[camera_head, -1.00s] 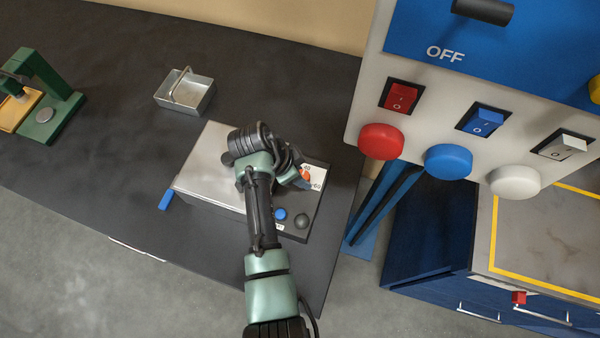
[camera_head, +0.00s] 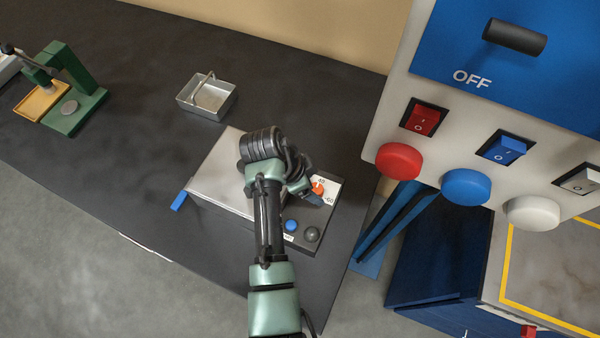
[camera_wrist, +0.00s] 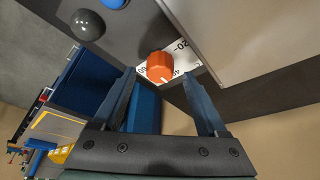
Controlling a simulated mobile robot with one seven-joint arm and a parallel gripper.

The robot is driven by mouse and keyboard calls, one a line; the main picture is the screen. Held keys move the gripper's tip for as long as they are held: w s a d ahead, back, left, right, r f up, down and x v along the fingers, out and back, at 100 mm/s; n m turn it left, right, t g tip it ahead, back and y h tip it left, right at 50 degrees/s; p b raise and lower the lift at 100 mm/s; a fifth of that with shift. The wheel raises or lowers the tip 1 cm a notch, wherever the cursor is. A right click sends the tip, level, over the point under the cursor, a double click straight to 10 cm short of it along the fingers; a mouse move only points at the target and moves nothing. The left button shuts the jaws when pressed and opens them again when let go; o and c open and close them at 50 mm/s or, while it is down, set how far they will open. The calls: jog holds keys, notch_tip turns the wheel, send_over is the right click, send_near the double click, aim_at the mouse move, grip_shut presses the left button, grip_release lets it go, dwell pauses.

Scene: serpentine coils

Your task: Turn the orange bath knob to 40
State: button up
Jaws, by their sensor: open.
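The orange knob (camera_wrist: 160,65) sits on a white dial marked 20, 40 and 60 in the wrist view. A small white mark shows on its lower edge, seemingly between 40 and 60; the exact reading is unclear. The knob also shows in the head view (camera_head: 318,187) on the dark end panel of the bath (camera_head: 222,172), a box with a silver top. My gripper (camera_wrist: 159,76) is open, with its blue fingers either side of the knob in the picture. Whether the fingertips reach around it I cannot tell. My arm hides part of the bath.
A blue button (camera_head: 291,226) and a dark round knob (camera_head: 312,235) are on the same panel. A wire-handled metal basket (camera_head: 208,97) and a green stand (camera_head: 72,92) are on the dark bench. A switch panel (camera_head: 480,130) rises at right.

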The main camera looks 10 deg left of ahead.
jog(key=b+v, duration=0.1)
jog(key=v, duration=1)
jog(key=shift+b, duration=0.3)
